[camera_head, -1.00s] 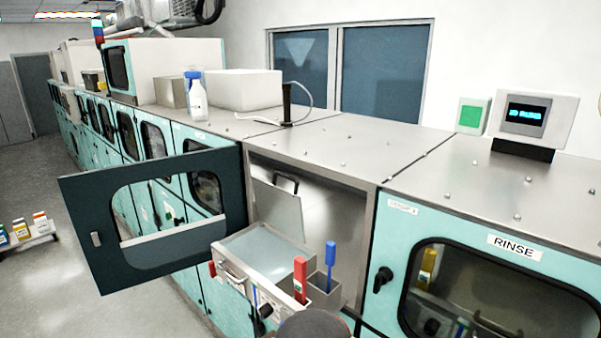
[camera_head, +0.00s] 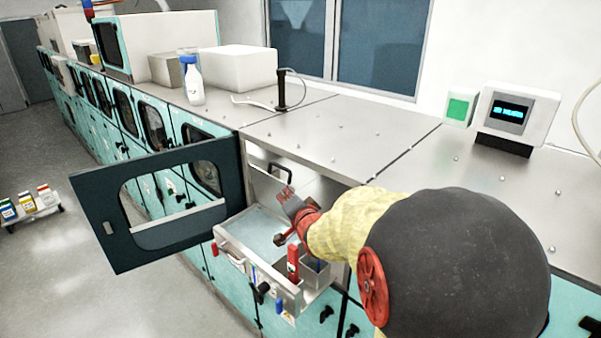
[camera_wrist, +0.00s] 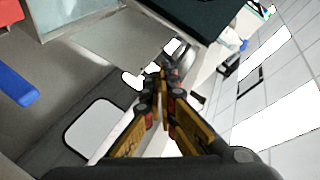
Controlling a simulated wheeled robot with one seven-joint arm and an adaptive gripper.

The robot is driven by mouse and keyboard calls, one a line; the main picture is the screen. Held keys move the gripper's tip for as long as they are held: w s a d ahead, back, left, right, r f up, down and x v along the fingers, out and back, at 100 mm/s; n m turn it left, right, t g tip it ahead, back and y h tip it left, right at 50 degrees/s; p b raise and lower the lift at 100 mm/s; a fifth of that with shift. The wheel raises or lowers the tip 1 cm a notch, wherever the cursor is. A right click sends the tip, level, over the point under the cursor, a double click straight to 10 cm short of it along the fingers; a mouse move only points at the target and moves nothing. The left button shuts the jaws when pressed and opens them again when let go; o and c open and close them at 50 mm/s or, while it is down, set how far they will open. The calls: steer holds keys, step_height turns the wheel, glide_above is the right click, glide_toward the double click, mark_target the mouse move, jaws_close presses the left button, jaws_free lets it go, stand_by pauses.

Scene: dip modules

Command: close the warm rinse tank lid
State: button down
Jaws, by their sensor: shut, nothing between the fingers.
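The warm rinse tank (camera_head: 262,222) is an open metal tank with pale liquid, in the open compartment of the teal machine. Its grey lid (camera_head: 262,186) stands raised at the tank's back, tilted up, with a black handle (camera_head: 281,172) at its top. My gripper (camera_head: 284,238) is over the tank's right part, in front of the lid and apart from the handle. My arm hides the lid's right side and part of the compartment. In the wrist view my gripper (camera_wrist: 160,76) has its fingers together with nothing between them.
The dark windowed door (camera_head: 95,215) is swung open on the left. A red-handled tool (camera_head: 293,262) stands in a holder (camera_head: 316,274) at the tank's front right.

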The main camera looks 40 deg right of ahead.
mark_target(287, 184)
steer(key=s+d+f+m+t+h, duration=0.1)
steer(key=d+f+m+t, duration=0.15)
steer(key=d+m, duration=0.45)
steer(key=w+d+r+n+p, duration=0.1)
steer(key=w+d+p, duration=0.1)
steer(key=w+d, duration=0.4)
steer(key=w+t, duration=0.1)
steer(key=w, duration=0.1)
steer(key=shift+w+d+r+n, duration=0.15)
steer(key=shift+w+r+n, duration=0.15)
steer(key=shift+w, duration=0.1)
steer(key=a+n+b, duration=0.1)
steer(key=a+b, duration=0.1)
steer(key=b, duration=0.1)
steer(key=a+n+t+b, duration=0.1)
steer(key=a+b, duration=0.1)
steer(key=b, duration=0.1)
steer(key=a+f+n+b, duration=0.1)
steer(key=a+b, duration=0.1)
steer(key=b, duration=0.1)
steer(key=shift+s+a+f, duration=0.1)
steer(key=shift+s+a, duration=0.2)
steer(key=shift+a, duration=0.1)
steer(key=a+f+b, duration=0.3)
steer(key=a+b, duration=0.4)
steer(key=shift+s+a+b, duration=0.3)
steer(key=shift+a+b, duration=0.05)
